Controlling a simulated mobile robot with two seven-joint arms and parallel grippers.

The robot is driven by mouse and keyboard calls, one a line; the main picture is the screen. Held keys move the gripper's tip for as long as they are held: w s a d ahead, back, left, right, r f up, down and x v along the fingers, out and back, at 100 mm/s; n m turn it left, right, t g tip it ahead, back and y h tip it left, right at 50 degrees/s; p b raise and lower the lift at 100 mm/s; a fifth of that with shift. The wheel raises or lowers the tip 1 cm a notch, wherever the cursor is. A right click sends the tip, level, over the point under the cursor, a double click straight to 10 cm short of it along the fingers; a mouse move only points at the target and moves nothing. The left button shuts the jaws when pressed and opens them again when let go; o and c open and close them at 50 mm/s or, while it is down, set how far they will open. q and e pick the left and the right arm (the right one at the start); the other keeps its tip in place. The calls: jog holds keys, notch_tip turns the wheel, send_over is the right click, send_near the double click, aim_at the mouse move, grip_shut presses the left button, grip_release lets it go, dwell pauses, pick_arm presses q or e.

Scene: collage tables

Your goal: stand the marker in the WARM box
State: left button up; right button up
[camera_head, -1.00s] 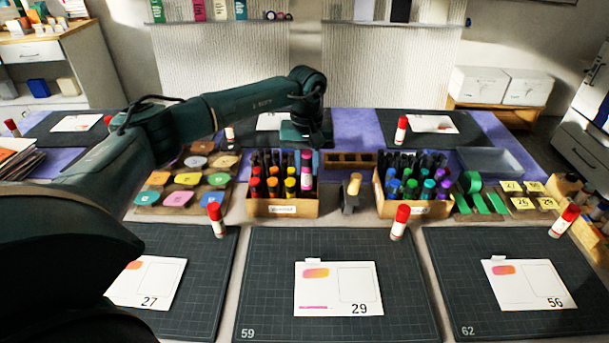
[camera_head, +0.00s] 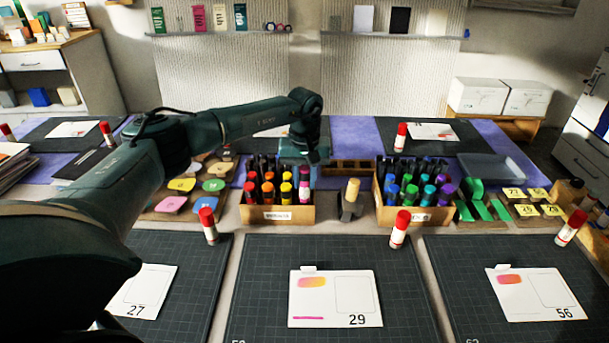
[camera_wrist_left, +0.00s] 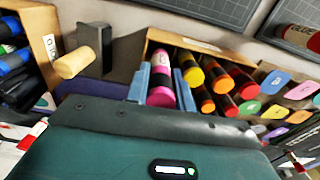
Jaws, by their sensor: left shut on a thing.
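The marker (camera_head: 304,188) has a magenta cap and is upright at the right end of the WARM box (camera_head: 252,215), a wooden box with a front label. My left gripper (camera_head: 304,164) is over that end of the box, shut on the marker. In the left wrist view the marker (camera_wrist_left: 161,91) sits between the two blue fingers, inside the box wall (camera_wrist_left: 225,60). Its lower part is hidden, so I cannot tell whether it touches the box floor. Red, orange and yellow markers (camera_head: 268,190) stand beside it. My right gripper is not in view.
A second wooden box (camera_head: 415,216) of green, blue and purple markers stands to the right. A wooden-topped stamp (camera_head: 351,190) on a dark holder is between the boxes.

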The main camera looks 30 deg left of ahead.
aim_at(305, 193)
pick_arm(q)
notch_tip(305, 193, down, 3)
jog(key=shift+f+b, duration=0.1)
jog(key=shift+b, duration=0.8)
jog(key=shift+f+b, duration=0.35)
jog(key=shift+f, duration=0.15)
jog(key=shift+s+f, duration=0.15)
jog(key=shift+f, duration=0.1)
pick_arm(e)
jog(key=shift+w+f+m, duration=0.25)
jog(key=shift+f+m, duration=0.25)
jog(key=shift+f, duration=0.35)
pick_arm(q)
jog(key=shift+w+f, duration=0.2)
jog(key=shift+f, duration=0.05)
jog(key=o, duration=0.4)
jog(key=shift+r, duration=0.2)
jog(key=shift+c, duration=0.2)
jog(key=o, duration=0.4)
notch_tip(305, 193, up, 13)
jog(key=shift+r+b, duration=0.1)
jog(key=shift+b, duration=0.25)
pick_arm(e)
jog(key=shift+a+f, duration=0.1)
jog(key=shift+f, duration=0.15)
